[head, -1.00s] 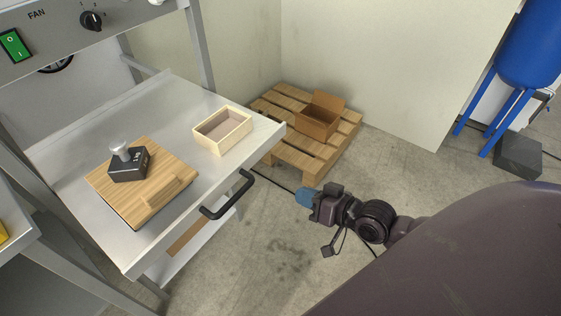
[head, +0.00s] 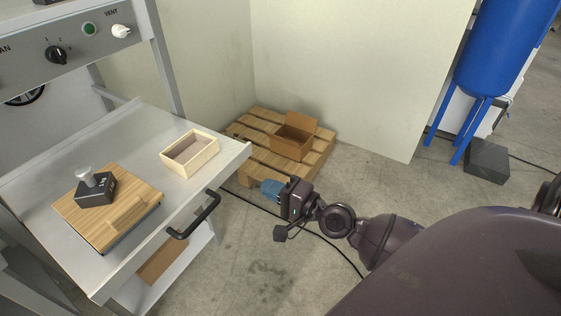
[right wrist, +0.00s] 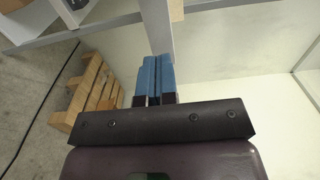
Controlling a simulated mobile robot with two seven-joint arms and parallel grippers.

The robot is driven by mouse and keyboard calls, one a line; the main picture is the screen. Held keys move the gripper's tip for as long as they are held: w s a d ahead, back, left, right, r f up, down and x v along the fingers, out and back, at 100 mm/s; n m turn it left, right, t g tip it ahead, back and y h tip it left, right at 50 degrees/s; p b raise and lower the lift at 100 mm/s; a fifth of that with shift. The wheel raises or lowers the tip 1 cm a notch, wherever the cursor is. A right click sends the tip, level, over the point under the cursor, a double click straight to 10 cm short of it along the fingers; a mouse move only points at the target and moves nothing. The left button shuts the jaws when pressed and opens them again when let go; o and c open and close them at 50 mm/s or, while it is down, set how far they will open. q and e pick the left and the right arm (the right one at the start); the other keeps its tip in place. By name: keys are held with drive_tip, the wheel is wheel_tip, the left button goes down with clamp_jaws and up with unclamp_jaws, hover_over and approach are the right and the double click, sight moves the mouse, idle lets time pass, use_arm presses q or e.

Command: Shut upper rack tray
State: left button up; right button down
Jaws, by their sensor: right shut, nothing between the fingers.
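The upper rack tray (head: 130,226) is a pale metal sheet in the grey rack, pulled out toward the front. A black bar handle (head: 195,217) is fixed to its front edge. My right gripper (head: 268,187) has blue fingers and is to the right of the handle, apart from it, in front of the pallet. In the right wrist view its blue fingers (right wrist: 155,78) are together with nothing between them. My left gripper is not in view.
On the tray are an open wooden box (head: 191,155) and a wooden board (head: 85,222) with a dark block-shaped tool (head: 96,190). A pallet (head: 245,133) with a cardboard box (head: 292,141) stands behind. A blue tank (head: 500,45) is at right. Bare floor (head: 250,270) lies below the handle.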

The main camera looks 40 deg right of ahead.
sight(229, 169)
drive_tip(key=x, duration=0.9)
drive_tip(key=shift+p, duration=0.35)
drive_tip(key=shift+w+a+f, duration=0.1)
drive_tip(key=shift+w, duration=0.25)
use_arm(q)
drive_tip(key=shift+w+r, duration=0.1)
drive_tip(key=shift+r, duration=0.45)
